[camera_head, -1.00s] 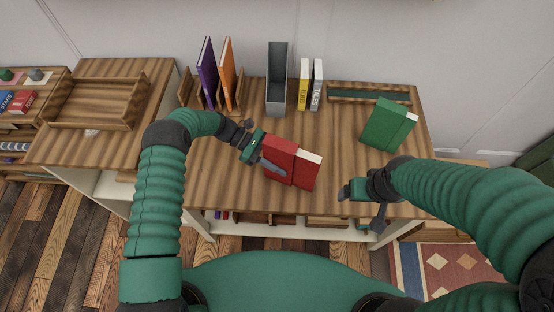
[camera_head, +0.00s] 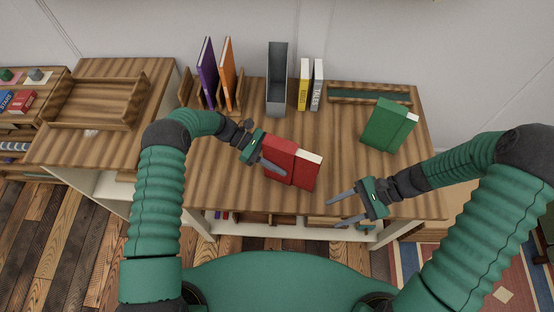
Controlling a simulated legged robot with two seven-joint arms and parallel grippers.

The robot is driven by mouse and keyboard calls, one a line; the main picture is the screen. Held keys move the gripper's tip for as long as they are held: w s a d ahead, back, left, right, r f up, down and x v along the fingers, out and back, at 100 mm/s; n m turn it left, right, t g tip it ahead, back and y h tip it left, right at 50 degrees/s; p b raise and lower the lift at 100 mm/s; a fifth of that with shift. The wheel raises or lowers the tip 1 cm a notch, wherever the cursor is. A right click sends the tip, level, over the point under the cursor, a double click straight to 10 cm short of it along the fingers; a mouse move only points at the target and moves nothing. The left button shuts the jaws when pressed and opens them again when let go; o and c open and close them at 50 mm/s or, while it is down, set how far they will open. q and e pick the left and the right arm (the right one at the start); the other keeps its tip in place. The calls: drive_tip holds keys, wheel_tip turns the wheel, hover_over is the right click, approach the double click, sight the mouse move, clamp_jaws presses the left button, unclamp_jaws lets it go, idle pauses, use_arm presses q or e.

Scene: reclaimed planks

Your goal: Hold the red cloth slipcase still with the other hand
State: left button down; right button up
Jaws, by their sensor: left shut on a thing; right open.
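The red cloth slipcase (camera_head: 283,160) stands on the wooden desk, with a red book with pale page edges (camera_head: 309,170) showing at its right side. My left gripper (camera_head: 272,160) is shut on the slipcase from the left, one finger lying across its near face. My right gripper (camera_head: 335,211) is open and empty, to the right of and nearer than the slipcase, with its fingers pointing left and clear of it. The slipcase's far side is hidden.
A green slipcase with a book (camera_head: 385,125) stands at the right. Purple (camera_head: 207,72) and orange (camera_head: 227,74) books stand in a wooden rack, beside a grey holder (camera_head: 277,80). Yellow (camera_head: 304,84) and white (camera_head: 317,85) books stand near a green-lined tray (camera_head: 368,96). The desk's left middle is clear.

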sight(308, 166)
drive_tip(key=w+d+m+t+y, duration=0.2)
drive_tip(key=w+m+t+y, duration=0.5)
drive_tip(key=w+m+t, duration=0.25)
drive_tip(key=shift+g, duration=0.35)
drive_tip(key=x, duration=1.1)
drive_tip(key=shift+s+a+r, duration=0.15)
drive_tip(key=shift+a+r, duration=0.05)
drive_tip(key=shift+r, duration=0.05)
clamp_jaws()
drive_tip(key=shift+r, duration=0.25)
